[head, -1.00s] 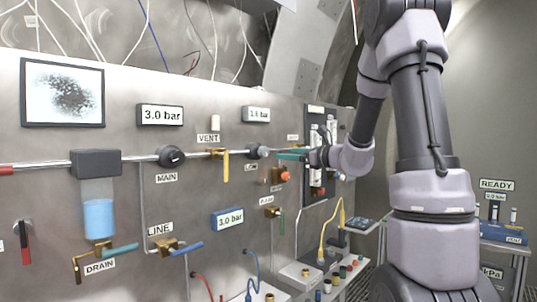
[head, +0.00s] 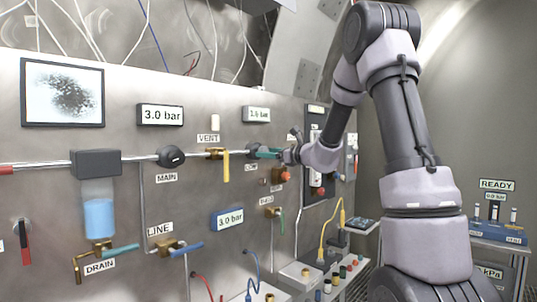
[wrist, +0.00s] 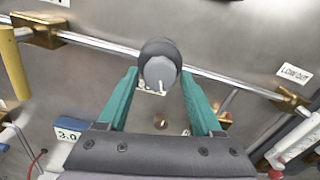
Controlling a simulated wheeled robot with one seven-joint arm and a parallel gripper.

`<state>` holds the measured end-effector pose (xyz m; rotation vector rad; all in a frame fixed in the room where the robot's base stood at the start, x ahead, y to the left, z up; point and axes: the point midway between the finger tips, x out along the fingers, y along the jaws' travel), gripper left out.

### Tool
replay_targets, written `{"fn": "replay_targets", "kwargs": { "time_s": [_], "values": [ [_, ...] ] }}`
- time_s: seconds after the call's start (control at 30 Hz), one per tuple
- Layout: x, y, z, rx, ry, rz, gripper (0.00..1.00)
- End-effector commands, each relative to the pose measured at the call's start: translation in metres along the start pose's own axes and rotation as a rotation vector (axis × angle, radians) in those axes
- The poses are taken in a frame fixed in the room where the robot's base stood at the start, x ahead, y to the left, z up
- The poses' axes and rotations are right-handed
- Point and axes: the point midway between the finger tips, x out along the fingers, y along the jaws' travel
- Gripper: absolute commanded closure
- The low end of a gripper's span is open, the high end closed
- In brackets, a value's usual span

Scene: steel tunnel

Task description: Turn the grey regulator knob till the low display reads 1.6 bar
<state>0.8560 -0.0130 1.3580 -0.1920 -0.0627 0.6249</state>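The grey regulator knob (wrist: 159,72), with a dark collar behind it and a pale mark on its face, sits on the pipe in the wrist view. My gripper (wrist: 159,74) has its two teal fingers apart, one on each side of the knob, with what look like narrow gaps. In the head view my gripper (head: 268,153) is at the LOW part of the pipe and hides most of the knob. The low display (head: 257,114) above it seems to read 1.6 bar, but the digits are small and blurred.
The yellow VENT lever (head: 226,165) and the black MAIN knob (head: 171,157) are left of my gripper. A red-orange knob (head: 284,176) is just below it. Other displays read 3.0 bar (head: 161,115). A brass fitting (wrist: 288,98) is on the pipe at right in the wrist view.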

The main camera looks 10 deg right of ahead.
Motion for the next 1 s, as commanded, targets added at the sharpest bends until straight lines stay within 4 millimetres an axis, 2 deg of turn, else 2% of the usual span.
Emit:
{"fn": "replay_targets", "kwargs": {
  "time_s": [0.03, 0.13, 0.17, 0.43, 0.67, 0.7, 0.73, 0.77, 1.0],
  "values": [
    [-0.0001, 0.0000, 0.0000, 0.000, 0.000, 0.000, 0.57],
    [-0.0002, -0.0001, 0.0000, 0.000, 0.000, 0.000, 0.95],
    [-0.0002, 0.0000, 0.0000, 0.000, 0.000, 0.000, 1.00],
    [0.0000, 0.0001, 0.0000, 0.085, 0.000, 0.001, 1.00],
    [0.0001, 0.0001, 0.0000, 0.088, 0.000, 0.001, 1.00],
    [0.0001, 0.0001, 0.0000, 0.087, 0.000, 0.001, 0.33],
    [0.0001, 0.0001, 0.0000, 0.087, 0.000, 0.001, 0.22],
    [0.0001, 0.0001, 0.0000, 0.087, 0.000, 0.001, 0.19],
    [0.0000, 0.0002, 0.0000, 0.087, 0.000, 0.001, 0.19]
  ]
}}
